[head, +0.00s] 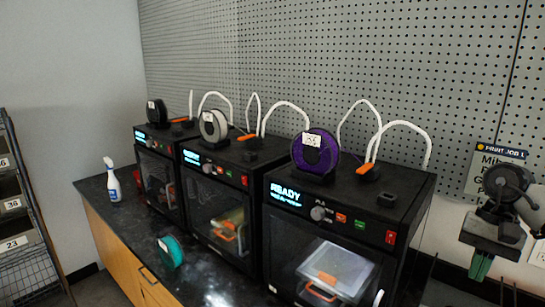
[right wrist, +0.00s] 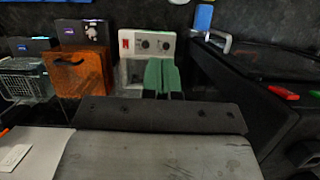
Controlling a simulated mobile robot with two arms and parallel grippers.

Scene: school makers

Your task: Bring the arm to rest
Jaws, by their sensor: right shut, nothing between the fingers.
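My right arm comes in at the right edge of the head view. My right gripper (head: 480,266) points down there, to the right of the nearest printer, with its green fingers together. In the right wrist view the green fingers (right wrist: 162,77) are side by side, shut, with nothing held between them. My left arm and left gripper do not show in either view.
Three black printers (head: 328,215) stand along a dark counter (head: 95,187) against a pegboard wall (head: 420,75).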

